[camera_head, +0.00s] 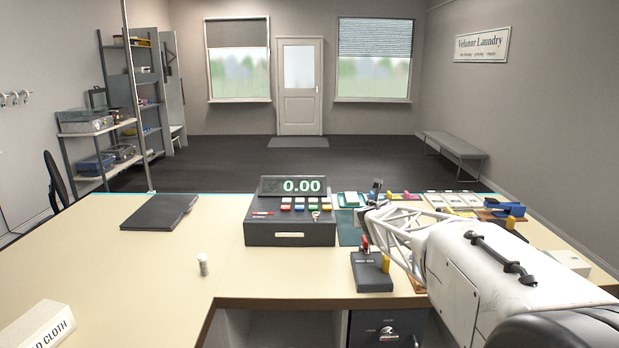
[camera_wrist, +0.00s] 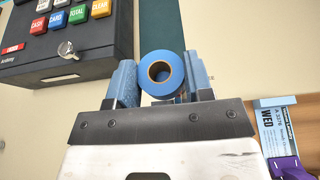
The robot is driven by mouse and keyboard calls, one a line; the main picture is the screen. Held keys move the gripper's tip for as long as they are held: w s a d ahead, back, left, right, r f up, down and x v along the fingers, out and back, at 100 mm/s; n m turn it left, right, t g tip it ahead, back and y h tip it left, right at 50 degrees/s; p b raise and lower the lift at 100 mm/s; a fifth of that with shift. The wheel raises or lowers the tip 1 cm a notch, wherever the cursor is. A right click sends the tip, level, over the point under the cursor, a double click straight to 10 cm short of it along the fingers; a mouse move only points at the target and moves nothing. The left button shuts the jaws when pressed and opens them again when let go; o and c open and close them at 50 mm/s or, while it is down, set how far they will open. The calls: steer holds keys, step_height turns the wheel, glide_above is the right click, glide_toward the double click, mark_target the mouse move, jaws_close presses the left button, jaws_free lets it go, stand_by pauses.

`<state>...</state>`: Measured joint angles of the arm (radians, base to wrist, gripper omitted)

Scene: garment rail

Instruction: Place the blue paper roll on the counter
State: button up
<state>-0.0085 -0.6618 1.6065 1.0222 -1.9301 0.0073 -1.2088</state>
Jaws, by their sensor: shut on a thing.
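A blue paper roll (camera_wrist: 163,91) with a dark hollow core shows end-on in the wrist view. My gripper (camera_wrist: 161,76) is shut on it, with one blue-grey finger on each side. The beige counter (camera_head: 140,265) spreads across the head view and lies behind the roll in the wrist view (camera_wrist: 237,35). I cannot tell how far the roll is above it. In the head view my white arm reaches in from the right over the counter, and the roll cannot be made out there.
A dark cash register (camera_head: 290,232) stands mid-counter, left of the roll in the wrist view. A dark card device (camera_head: 370,273) and several small items crowd the right side.

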steer(key=shift+d, duration=0.35)
stand_by(0.4)
steer(key=a+n+g+y, duration=0.5)
steer(key=a+n+y, duration=0.55)
steer(key=a, duration=3.45)
steer(key=s+a+f+n+g+y, duration=0.1)
steer(key=s+a+n+g, duration=0.2)
steer(key=s+a, duration=0.4)
steer(key=s+a+f+n+g+y, duration=0.1)
steer(key=s+a+n+g, duration=0.2)
steer(key=s+a, duration=0.5)
steer(key=s+a+f+n+g+y, duration=0.1)
steer(key=s+a+n+g, duration=0.2)
steer(key=a, duration=2.1)
steer(key=s+g, duration=0.2)
steer(key=s, duration=0.3)
steer(key=shift+a+f+n, duration=0.15)
steer(key=shift+a+n, duration=0.2)
steer(key=shift+a, duration=0.05)
